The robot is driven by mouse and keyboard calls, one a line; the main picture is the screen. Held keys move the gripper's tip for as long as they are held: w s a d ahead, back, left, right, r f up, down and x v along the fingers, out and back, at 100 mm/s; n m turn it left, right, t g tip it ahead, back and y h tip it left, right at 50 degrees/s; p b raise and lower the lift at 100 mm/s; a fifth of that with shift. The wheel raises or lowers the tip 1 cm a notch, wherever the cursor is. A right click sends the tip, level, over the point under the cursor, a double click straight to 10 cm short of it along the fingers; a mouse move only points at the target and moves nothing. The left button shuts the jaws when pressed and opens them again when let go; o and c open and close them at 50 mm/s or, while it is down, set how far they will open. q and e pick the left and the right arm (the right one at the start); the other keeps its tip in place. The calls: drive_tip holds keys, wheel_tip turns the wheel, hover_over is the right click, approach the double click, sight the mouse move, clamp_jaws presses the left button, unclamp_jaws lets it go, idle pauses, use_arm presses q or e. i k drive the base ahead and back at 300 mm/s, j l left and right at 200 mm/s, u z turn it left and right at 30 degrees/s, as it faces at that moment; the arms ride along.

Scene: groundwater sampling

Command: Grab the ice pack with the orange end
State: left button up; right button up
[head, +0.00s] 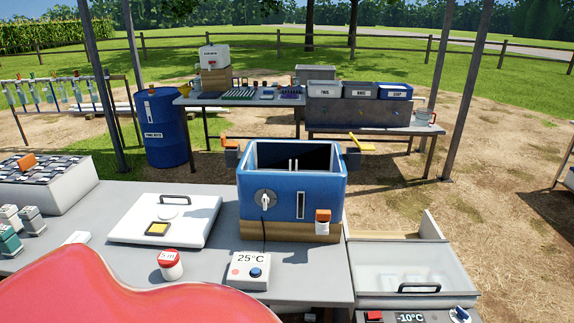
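I see no ice pack with an orange end that I can make out for certain. A chest with a clear lid (398,258) stands at the front right, with a black handle and a -10°C display. Pale shapes show dimly through its lid, too faint to identify. An open blue box (262,178) stands on the table, with a dark interior. A small white piece with an orange top (323,216) is at its front right corner. Neither of my grippers is in view.
A white lid with a black handle (135,218) lies on the grey table. A red-capped jar (171,266) and a 25°C control box (248,272) stand in front. A blue barrel (163,130) and a back table with bins (356,112) stand behind. Bare ground lies to the right.

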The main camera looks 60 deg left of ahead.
sight(78, 236)
drive_tip(key=u, duration=3.35)
drive_tip(key=i+j+u, duration=0.1)
drive_tip(key=i, duration=0.6)
